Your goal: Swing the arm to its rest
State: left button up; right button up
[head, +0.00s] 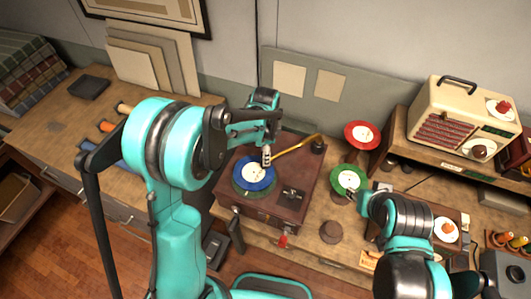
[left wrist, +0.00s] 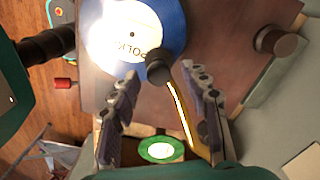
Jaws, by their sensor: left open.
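The brown record player (head: 292,172) stands on the workbench with a blue record (head: 249,185) with a white label on it. Its brass arm (head: 298,146) runs from a pivot (head: 318,144) at the back right toward the record. In the left wrist view the arm's dark head (left wrist: 158,66) lies over the edge of the blue record (left wrist: 172,22). My left gripper (head: 266,154) is open above the arm. Its fingers (left wrist: 163,105) show on either side of the brass tube (left wrist: 180,103), apart from it. My right gripper (head: 352,195) is at a green record (head: 346,180); its jaws are too small to judge.
A red record (head: 362,134) stands behind the green one. A cream radio (head: 460,118) is on a raised shelf at the right. A brown round knob-like piece (head: 331,231) sits near the bench front.

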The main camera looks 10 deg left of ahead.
pick_arm(q)
jog(key=shift+s+f, duration=0.1)
jog(key=shift+f, duration=0.2)
grip_shut()
